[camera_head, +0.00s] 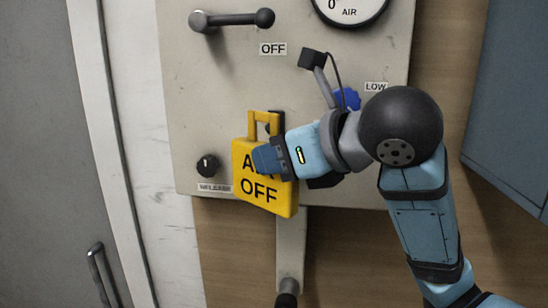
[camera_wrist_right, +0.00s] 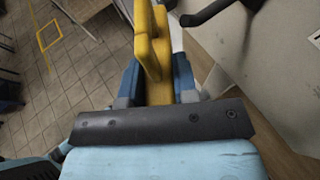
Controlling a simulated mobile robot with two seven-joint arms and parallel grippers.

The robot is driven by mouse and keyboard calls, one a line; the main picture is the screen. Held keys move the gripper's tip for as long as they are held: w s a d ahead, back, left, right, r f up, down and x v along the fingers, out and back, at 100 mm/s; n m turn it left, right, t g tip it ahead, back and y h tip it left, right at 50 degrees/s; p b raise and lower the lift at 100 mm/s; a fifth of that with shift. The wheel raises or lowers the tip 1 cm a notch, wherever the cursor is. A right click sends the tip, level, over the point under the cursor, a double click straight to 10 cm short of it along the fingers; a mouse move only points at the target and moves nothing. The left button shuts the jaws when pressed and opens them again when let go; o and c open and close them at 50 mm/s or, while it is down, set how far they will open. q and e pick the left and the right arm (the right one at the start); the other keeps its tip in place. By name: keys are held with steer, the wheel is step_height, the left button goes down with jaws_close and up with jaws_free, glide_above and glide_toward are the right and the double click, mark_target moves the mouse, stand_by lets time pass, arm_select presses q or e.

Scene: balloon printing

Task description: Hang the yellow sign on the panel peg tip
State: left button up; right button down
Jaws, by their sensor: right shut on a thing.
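The yellow sign (camera_head: 265,192), lettered "AIR OFF" with a loop handle on top, is in front of the panel's lower part, slightly tilted. My right gripper (camera_head: 268,160) is shut on it from the right, its fingers covering part of the lettering. In the right wrist view the sign (camera_wrist_right: 150,45) shows edge-on between the fingers of my right gripper (camera_wrist_right: 156,85). A dark fitting (camera_head: 278,122) shows just behind the handle; I cannot tell whether it is the peg or whether the loop is around it. My left gripper is not in view.
The grey panel (camera_head: 225,100) carries a lever handle (camera_head: 232,19), a gauge (camera_head: 350,8), a blue knob (camera_head: 347,99) and a black knob (camera_head: 207,165) left of the sign. A grey bar (camera_head: 291,250) hangs below the sign. A blue cabinet (camera_head: 515,100) stands at the right.

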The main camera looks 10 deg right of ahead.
steer(key=w, duration=0.1)
steer(key=w+d+f, duration=0.1)
steer(key=w, duration=0.1)
steer(key=w+d, duration=0.1)
steer(key=shift+w+f, duration=0.25)
steer(key=shift+w, duration=0.1)
stand_by(0.3)
stand_by(0.5)
steer(key=c, duration=0.8)
jaws_free()
